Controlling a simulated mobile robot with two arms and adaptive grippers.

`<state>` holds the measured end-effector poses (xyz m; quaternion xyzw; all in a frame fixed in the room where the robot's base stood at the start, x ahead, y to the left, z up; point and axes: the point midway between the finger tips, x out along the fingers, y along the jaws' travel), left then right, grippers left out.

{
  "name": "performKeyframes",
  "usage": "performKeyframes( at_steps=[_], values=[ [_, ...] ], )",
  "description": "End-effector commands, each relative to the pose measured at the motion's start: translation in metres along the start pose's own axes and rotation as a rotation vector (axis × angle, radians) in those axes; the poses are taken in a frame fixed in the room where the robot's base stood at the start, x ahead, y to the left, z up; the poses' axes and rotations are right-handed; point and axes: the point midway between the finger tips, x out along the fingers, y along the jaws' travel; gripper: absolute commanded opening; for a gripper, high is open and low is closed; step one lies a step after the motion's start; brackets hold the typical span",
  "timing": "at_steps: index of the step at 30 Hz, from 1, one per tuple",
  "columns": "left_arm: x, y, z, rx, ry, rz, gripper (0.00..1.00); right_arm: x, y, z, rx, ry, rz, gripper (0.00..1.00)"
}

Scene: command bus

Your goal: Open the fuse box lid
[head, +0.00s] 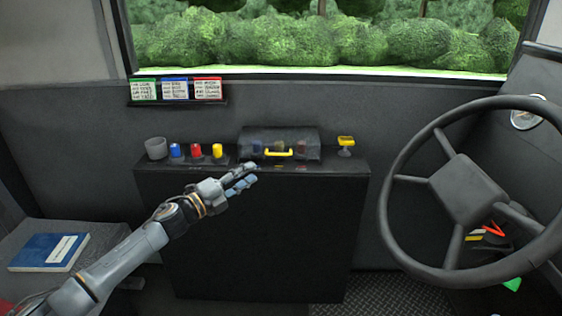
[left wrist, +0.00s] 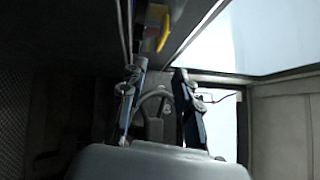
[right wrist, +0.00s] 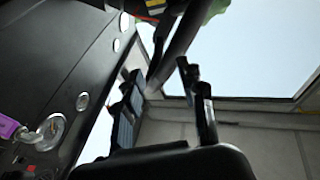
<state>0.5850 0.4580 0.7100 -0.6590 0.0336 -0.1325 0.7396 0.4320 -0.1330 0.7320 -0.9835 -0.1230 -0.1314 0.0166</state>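The fuse box (head: 300,135) sits on the dark console near the back wall in the head view. Its dark, see-through lid is down, with a yellow handle (head: 278,154) at its front edge. Coloured shapes show dimly through the lid. My left gripper (head: 248,178) is open and empty, in front of and a little left of the handle, apart from it. Its spread fingers show in the left wrist view (left wrist: 160,88), with a yellow part near the top that I cannot identify. My right gripper (right wrist: 165,85) is open and empty; it is outside the head view.
On the console (head: 250,230) stand a grey cup (head: 156,148), blue, red and yellow fuses (head: 196,151) left of the box, and a yellow-topped piece (head: 346,142) on the right. The steering wheel (head: 470,190) fills the right side. A purple-headed key (right wrist: 15,128) shows in the right wrist view.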

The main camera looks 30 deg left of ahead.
Motion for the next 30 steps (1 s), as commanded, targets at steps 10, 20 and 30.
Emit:
performKeyframes(
  at_steps=[10,20,30],
  values=[
    [0.051,0.0,0.001,0.0,-0.002,-0.003,0.32,-0.002,-0.005,-0.033,0.007,0.198,-0.01,0.4],
    [0.094,0.0,0.001,-0.001,-0.002,-0.002,0.32,-0.007,-0.007,-0.053,0.012,0.311,-0.015,0.4],
    [0.112,0.001,0.001,-0.001,-0.002,0.001,0.32,-0.01,-0.008,-0.061,0.014,0.357,-0.017,0.4]
  ],
)
